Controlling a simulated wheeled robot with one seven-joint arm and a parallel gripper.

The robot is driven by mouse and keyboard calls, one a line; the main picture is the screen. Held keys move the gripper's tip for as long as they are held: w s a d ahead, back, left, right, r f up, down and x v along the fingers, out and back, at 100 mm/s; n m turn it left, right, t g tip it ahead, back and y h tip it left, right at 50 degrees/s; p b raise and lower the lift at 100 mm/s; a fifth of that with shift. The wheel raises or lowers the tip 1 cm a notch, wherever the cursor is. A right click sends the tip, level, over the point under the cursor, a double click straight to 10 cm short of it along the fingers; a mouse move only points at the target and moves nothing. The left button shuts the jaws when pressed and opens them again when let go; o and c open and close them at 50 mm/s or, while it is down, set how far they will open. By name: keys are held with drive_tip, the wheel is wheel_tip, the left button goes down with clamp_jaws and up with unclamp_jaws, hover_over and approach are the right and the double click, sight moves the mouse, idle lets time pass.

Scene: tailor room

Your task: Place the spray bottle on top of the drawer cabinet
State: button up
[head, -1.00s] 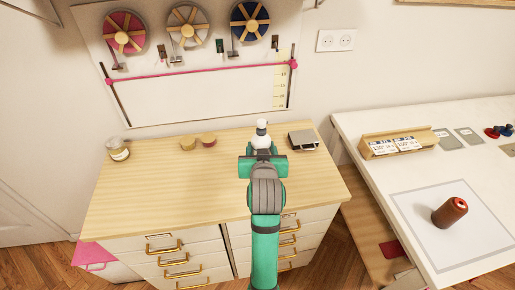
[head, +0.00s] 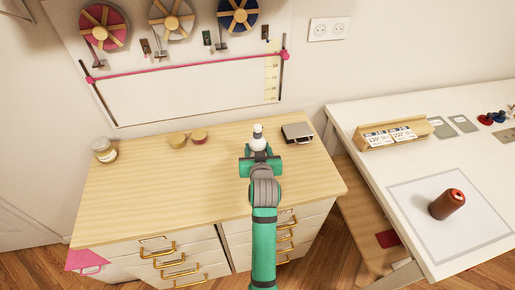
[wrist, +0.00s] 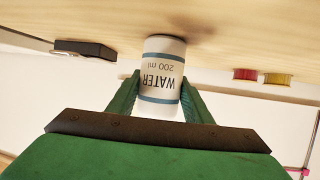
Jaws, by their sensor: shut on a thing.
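The bottle is upright over the pale wooden top of the drawer cabinet (head: 180,195), toward the back and right of centre. Its base is at or very close to the wood, with a shadow beside it; I cannot tell whether it touches.
A dark box (head: 297,132) lies right of the bottle. The front left top is clear. A white table (head: 345,125) with a brown thread spool (head: 447,204) stands right.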

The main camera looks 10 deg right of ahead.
drive_tip(key=shift+f, duration=0.1)
drive_tip(key=o, duration=1.4)
drive_tip(key=shift+s, duration=0.1)
drive_tip(key=v, duration=1.2)
